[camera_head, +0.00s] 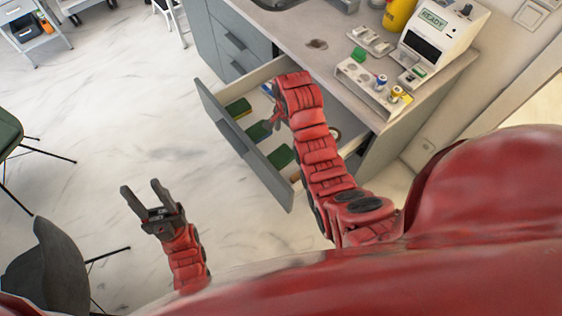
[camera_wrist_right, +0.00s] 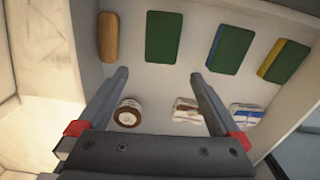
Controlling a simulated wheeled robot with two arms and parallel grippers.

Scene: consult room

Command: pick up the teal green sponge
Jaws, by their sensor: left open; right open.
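Three green sponges lie in a row in the open drawer (camera_head: 226,132). In the right wrist view one is plain dark green (camera_wrist_right: 163,37), one has a blue edge (camera_wrist_right: 230,50), and one has a yellow edge (camera_wrist_right: 285,60). I cannot tell surely which is the teal green one. My right gripper (camera_wrist_right: 159,75) is open and empty over the drawer, its fingertips pointing at the plain green sponge. In the head view my right arm partly hides the drawer. My left gripper (camera_head: 142,187) is open and empty above the floor, left of the drawer.
An orange-brown sponge (camera_wrist_right: 109,37), a brown-and-white roll (camera_wrist_right: 128,113) and small packs (camera_wrist_right: 187,110) share the drawer. The counter (camera_head: 345,98) holds a white device (camera_head: 440,42) and a vial rack (camera_head: 368,88). A dark chair (camera_head: 45,265) stands at lower left.

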